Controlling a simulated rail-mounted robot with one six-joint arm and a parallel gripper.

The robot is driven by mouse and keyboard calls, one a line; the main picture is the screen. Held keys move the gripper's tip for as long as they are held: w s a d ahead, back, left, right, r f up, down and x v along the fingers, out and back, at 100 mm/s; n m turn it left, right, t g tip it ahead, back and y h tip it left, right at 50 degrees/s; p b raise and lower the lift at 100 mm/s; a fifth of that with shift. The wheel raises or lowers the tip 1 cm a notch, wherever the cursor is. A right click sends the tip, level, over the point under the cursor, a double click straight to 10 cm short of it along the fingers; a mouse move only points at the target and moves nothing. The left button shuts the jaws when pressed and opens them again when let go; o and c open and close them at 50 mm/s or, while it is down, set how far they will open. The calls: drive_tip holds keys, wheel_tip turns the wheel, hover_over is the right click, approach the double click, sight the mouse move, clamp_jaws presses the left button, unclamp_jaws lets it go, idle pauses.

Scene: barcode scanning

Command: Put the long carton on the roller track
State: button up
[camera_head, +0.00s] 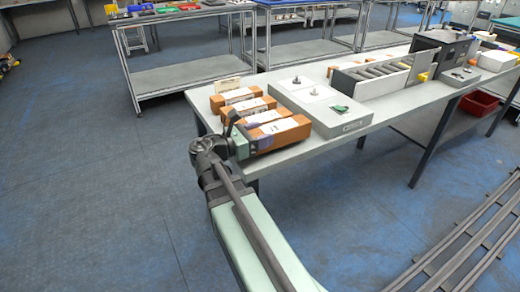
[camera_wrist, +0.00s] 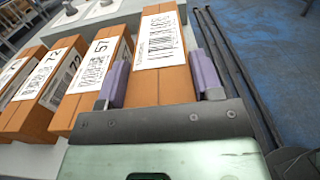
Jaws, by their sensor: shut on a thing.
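The long carton (camera_head: 285,136) is orange-brown with a white printed label, at the near left end of the table. It fills the middle of the wrist view (camera_wrist: 160,25). My gripper (camera_wrist: 160,80) is shut on its near end, with one purple finger pad on each side. In the head view my gripper (camera_head: 243,136) is at the carton's left end; the fingers are partly hidden. I cannot tell whether the carton is clear of the tabletop. The roller track (camera_head: 374,72), with grey rollers between side walls, stands farther right on the table, apart from the carton.
Several similar cartons (camera_head: 247,106) lie in a row just behind the held one. A raised grey station (camera_head: 345,128) with white plates and small items stands between the cartons and the roller track. A dark box-like machine (camera_head: 440,48) stands beyond the track. Floor in front is open.

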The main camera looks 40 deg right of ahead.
wheel_tip(320, 180, down, 2)
drive_tip(key=shift+f+b, duration=0.2)
drive_tip(key=shift+b, duration=0.2)
drive_tip(key=shift+r+p, duration=0.3)
drive_tip(key=shift+f, duration=0.2)
drive_tip(key=o, duration=1.2)
drive_tip(key=shift+r, duration=0.2)
drive_tip(key=v, duration=1.2)
drive_tip(key=s+a+f+m+t+y, duration=0.1)
drive_tip(key=a+f+m+t+y, duration=0.1)
drive_tip(key=a+f+m+y, duration=0.4)
drive_tip(key=s+a+f+m+t+y, duration=0.1)
drive_tip(key=f+m+y, duration=0.2)
drive_tip(key=f+y, duration=0.35)
drive_tip(key=a+f+m+t+y, duration=0.1)
drive_tip(key=a+f+m+y, duration=0.3)
drive_tip(key=a, duration=0.5)
drive_tip(key=shift+s+a+f+m+y, duration=0.3)
drive_tip(key=shift+a+m+y, duration=0.15)
drive_tip(key=shift+m, duration=0.65)
drive_tip(key=shift+o, duration=0.4)
drive_tip(key=shift+a, duration=0.15)
